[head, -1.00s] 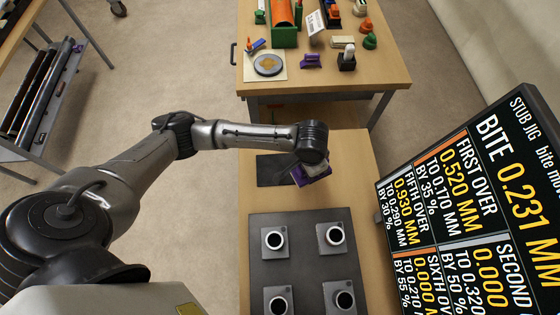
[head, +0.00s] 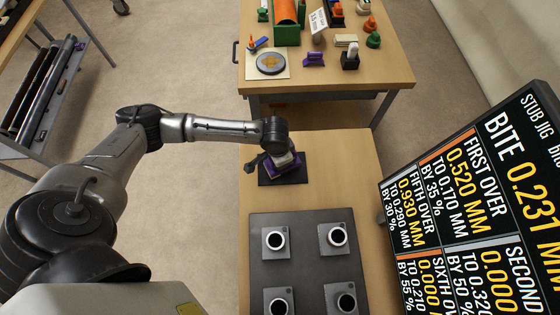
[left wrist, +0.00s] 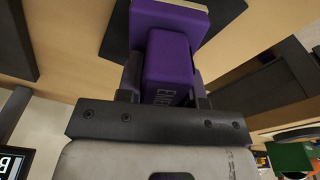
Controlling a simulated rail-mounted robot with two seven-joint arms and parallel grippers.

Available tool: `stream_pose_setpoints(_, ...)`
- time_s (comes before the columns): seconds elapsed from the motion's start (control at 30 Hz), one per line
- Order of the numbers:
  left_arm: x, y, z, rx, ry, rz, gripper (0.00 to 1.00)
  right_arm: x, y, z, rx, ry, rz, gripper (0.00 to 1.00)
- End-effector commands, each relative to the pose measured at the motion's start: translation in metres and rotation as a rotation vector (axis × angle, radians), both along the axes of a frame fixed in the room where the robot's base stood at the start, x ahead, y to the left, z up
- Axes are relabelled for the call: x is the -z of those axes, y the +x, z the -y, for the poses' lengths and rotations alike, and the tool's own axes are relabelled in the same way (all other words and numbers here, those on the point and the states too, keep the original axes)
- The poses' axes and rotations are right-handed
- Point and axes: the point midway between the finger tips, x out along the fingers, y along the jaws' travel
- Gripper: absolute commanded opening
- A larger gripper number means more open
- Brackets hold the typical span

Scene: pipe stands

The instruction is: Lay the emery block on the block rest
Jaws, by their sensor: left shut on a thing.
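In the head view the purple block (head: 287,167) shows under my left gripper (head: 280,158), over a flat dark plate (head: 267,180) that looks like the block rest. The plate also shows behind the block in the left wrist view (left wrist: 225,14). The block covers much of the plate, and I cannot tell whether the two touch. My right gripper is in neither view.
A dark board (head: 303,246) with several ringed stubs stands nearer on the same table. A large readout screen (head: 480,200) is at the right. The back table (head: 390,72) holds a green and orange fixture, another purple piece (head: 314,59) and small items. Bare wood lies right of the plate.

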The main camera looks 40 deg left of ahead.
Motion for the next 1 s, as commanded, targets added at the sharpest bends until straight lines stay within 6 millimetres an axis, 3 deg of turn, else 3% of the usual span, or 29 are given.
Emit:
stream_pose_setpoints(0.17, 0.022, 0.0, 0.0, 0.001, 0.001, 0.0, 0.06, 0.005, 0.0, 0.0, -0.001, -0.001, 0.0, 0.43)
stream_pose_setpoints(0.53, 0.024, 0.0, 0.0, 0.001, 0.0, 0.0, 0.06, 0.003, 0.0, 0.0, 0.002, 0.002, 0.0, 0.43)
stream_pose_setpoints(0.57, 0.025, 0.0, 0.0, 0.001, 0.001, -0.001, 0.35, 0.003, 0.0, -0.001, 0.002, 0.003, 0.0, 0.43)
stream_pose_setpoints(0.8, 0.024, 0.0, 0.0, 0.001, 0.001, 0.0, 0.58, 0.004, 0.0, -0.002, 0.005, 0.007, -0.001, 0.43)
stream_pose_setpoints(1.0, 0.024, 0.0, 0.0, 0.001, 0.001, 0.0, 0.59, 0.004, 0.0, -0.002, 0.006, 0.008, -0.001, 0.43)
